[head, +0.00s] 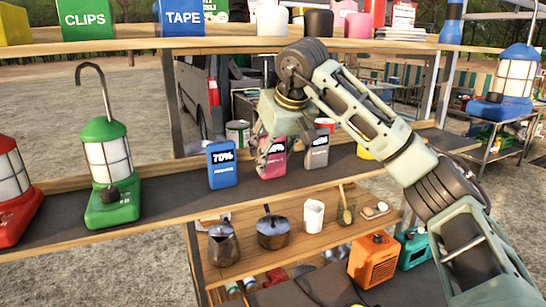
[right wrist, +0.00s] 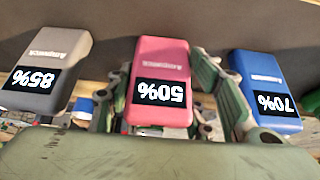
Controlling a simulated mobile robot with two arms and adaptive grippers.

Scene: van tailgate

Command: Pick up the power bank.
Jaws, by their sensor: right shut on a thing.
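Three power banks stand in a row on the dark middle shelf (head: 120,224). The blue one (head: 222,170) reads 70% and is on the left. The pink one (head: 271,165) is in the middle, partly covered by my right gripper (head: 264,142). The grey one (head: 317,152) is on the right. In the right wrist view the pink power bank (right wrist: 162,60) reads 50% and sits between my fingers, which are shut on it. The grey one (right wrist: 48,62) there reads 85%, and the blue one (right wrist: 262,85) is on the other side. My left gripper is out of view.
A green lantern (head: 108,170) and a red lantern (head: 15,185) stand left on the same shelf. The upper shelf holds CLIPS (head: 86,18) and TAPE (head: 182,18) boxes. Below are a kettle (head: 223,245), a pot (head: 273,232) and an orange box (head: 374,260).

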